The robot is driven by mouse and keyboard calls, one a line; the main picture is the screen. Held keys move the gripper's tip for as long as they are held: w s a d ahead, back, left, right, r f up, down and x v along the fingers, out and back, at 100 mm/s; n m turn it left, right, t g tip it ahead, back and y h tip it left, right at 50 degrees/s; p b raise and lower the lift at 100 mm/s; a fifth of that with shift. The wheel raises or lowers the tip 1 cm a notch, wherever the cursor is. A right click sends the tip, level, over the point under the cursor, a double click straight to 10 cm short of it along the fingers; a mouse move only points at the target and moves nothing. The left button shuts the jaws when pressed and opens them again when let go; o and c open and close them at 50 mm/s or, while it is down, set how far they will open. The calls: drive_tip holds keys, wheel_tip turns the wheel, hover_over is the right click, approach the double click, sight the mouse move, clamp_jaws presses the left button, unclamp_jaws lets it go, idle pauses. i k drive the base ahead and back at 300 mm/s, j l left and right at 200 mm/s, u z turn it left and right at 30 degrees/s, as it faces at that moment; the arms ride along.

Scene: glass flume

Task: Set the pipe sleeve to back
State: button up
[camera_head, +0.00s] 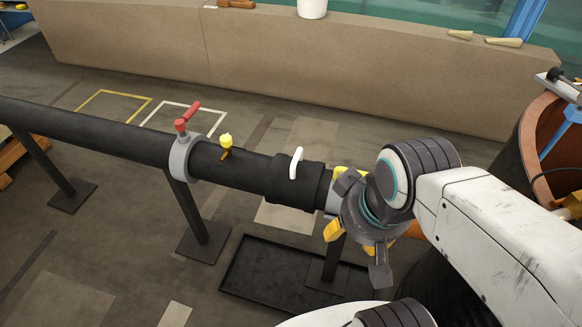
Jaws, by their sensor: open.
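The pipe sleeve (284,186) is a thicker black collar around a long dark pipe (100,134), with a white curved handle (296,162) standing up from its top. The sleeve sits near the right end of the visible pipe. My gripper (357,253) is open, just right of the sleeve and on the near side of the pipe in the picture. It appears empty and apart from the sleeve and its handle. It hides the pipe beyond the sleeve, where bits of grey and yellow show.
Left of the sleeve, the pipe carries a small yellow knob (226,141) and a grey clamp (182,160) with a red handle (188,116). Stands (195,215) hold the pipe up. A black tray (262,275) lies on the floor below. A long beige wall (300,75) runs behind.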

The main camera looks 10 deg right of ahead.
sight(292, 182)
drive_tip(key=i+j+u, duration=0.4)
drive_tip(key=j, duration=0.15)
drive_tip(key=i+j+u, duration=0.85)
drive_tip(key=i+l, duration=0.05)
